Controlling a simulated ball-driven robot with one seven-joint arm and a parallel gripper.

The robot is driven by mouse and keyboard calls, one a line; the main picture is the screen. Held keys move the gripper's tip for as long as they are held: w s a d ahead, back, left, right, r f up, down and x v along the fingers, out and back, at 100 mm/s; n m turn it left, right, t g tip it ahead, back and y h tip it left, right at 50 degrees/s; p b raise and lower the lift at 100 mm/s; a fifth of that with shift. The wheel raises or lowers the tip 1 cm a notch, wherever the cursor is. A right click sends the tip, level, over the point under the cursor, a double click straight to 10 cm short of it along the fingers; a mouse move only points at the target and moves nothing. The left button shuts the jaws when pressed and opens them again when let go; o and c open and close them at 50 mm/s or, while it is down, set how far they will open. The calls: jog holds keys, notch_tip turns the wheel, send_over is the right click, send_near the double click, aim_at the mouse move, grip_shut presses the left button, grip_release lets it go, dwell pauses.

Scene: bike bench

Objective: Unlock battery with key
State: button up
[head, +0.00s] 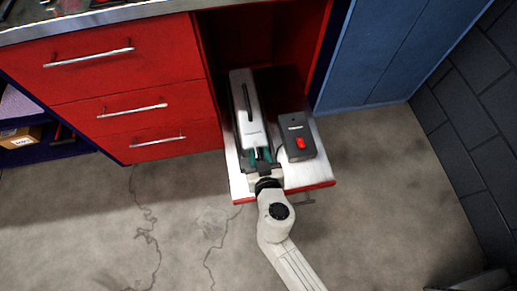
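The battery (247,107) is a long pale grey and black block with a dark handle on top. It lies lengthwise on the pulled-out shelf (294,178) of the red bench. My gripper (262,157) is at the battery's front end, low over the shelf. Dark parts and small teal patches show there, but whether the fingers are apart or closed on something is too small to tell. I cannot make out a key or the lock; they may be hidden by my gripper or the battery's end.
A dark box with a red switch (300,143) stands on the shelf just right of the battery. Red drawers (130,85) with metal handles are at the left. A blue cabinet (390,50) is at the right. The concrete floor (385,190) is open on both sides of the shelf.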

aim_at(257, 151)
jog(key=shift+x, duration=1.4)
grip_shut()
